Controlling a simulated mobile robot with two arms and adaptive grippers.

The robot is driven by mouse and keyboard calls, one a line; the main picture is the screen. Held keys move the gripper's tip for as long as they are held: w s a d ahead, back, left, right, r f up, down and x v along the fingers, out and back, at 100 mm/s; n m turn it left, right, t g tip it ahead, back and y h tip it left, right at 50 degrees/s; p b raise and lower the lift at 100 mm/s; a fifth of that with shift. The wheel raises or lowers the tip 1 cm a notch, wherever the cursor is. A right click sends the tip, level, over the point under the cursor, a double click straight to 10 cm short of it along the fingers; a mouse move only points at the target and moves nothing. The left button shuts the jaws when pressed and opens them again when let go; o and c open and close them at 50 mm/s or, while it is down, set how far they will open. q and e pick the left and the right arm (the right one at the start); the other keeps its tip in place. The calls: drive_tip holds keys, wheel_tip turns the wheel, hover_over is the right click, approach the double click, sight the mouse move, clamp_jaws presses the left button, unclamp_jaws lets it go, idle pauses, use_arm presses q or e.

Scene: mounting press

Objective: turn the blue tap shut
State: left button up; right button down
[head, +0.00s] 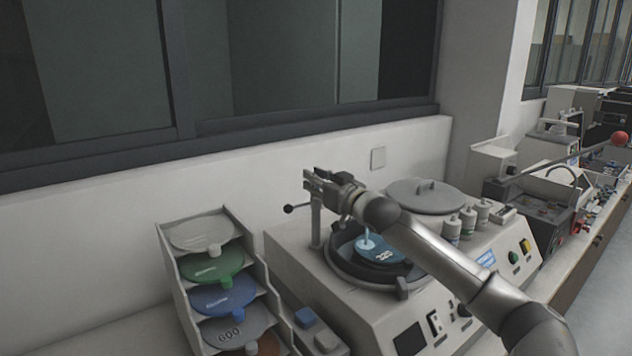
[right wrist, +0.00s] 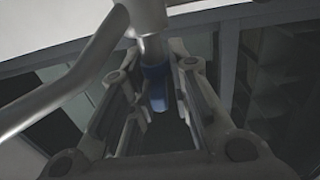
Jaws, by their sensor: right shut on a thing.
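The blue tap (right wrist: 155,88) shows in the right wrist view, at the end of a grey metal stem, between the fingers of my right gripper (right wrist: 155,75). In the head view my right gripper (head: 314,182) is at the top of the grey post (head: 316,225) on the grinding machine, and the tap cannot be made out there. The gripper is shut on the tap. A pale blue streak (head: 367,240), which looks like water, reaches the blue disc (head: 382,249) in the machine's round bowl. My left gripper is not in view.
A rod with a dark knob (head: 289,208) sticks out left of the post. A rack of coloured discs (head: 219,265) stands left of the machine (head: 345,300). A round lid (head: 425,196) and several bottles (head: 467,219) are at its right. The wall and window are behind.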

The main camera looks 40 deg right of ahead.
drive_tip(key=shift+m+h, duration=0.3)
drive_tip(key=shift+h, duration=0.2)
drive_tip(key=m+g+h+b, duration=0.1)
drive_tip(key=m+h, duration=0.1)
drive_tip(key=h, duration=0.1)
drive_tip(key=shift+a+m+h, duration=0.1)
drive_tip(key=shift+m+h, duration=0.3)
drive_tip(key=m+g+h+b, duration=0.1)
drive_tip(key=h, duration=0.1)
drive_tip(key=m+g+h+b, duration=0.1)
drive_tip(key=m+g+h, duration=0.1)
drive_tip(key=shift+w+f+h, duration=0.1)
drive_tip(key=shift+f+h, duration=0.05)
drive_tip(key=shift+h, duration=0.15)
drive_tip(key=m+g+h+b, duration=0.4)
drive_tip(key=m+g, duration=0.1)
drive_tip(key=shift+f+g, duration=0.1)
drive_tip(key=shift+g, duration=0.2)
drive_tip(key=m+g+h+b, duration=0.1)
drive_tip(key=g, duration=0.1)
drive_tip(key=shift+m+g+h+b, duration=0.3)
drive_tip(key=g, duration=0.1)
drive_tip(key=m+g, duration=0.2)
drive_tip(key=shift+r+h+b, duration=0.25)
drive_tip(key=shift+h+b, duration=0.05)
drive_tip(key=shift+m+g, duration=1.3)
drive_tip(key=shift+g, duration=1.1)
drive_tip(key=c, duration=1.5)
unclamp_jaws()
drive_tip(key=shift+c, duration=0.2)
